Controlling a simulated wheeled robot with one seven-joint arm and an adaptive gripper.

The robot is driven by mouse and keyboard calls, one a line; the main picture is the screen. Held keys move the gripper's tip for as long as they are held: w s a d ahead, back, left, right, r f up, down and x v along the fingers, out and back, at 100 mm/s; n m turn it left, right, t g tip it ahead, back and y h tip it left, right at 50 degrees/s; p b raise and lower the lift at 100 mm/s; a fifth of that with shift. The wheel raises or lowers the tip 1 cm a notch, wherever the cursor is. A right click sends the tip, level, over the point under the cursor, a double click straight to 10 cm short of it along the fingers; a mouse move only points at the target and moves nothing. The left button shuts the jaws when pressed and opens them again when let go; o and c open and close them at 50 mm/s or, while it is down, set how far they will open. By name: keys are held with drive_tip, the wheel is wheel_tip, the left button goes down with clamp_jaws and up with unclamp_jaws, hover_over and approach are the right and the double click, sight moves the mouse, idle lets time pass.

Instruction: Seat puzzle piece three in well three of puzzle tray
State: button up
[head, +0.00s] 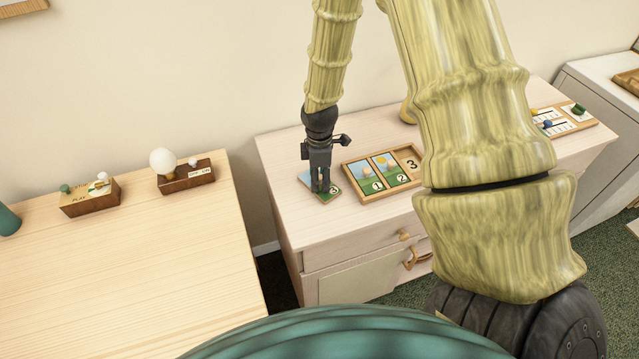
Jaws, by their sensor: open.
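Puzzle piece three (331,195), a flat picture tile with a round number mark, lies on the light wooden cabinet top just left of the puzzle tray. The puzzle tray (349,171) is a wooden frame with pieces one (370,180) and two (389,171) in its left and middle wells. Well three (411,161), at the right, is empty and shows a bare "3". My gripper (321,187) points down over piece three, its fingers at or just above the knob area. The fingers cover part of the piece, and whether they touch it cannot be told.
My arm crosses in front of the cabinet's right half. A board with colored sliders (562,121) lies at the cabinet's right end. A wooden table (120,260) at left holds a play box (90,200) and a lamp box (186,177). A gap separates table and cabinet.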

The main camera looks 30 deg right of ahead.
clamp_jaws()
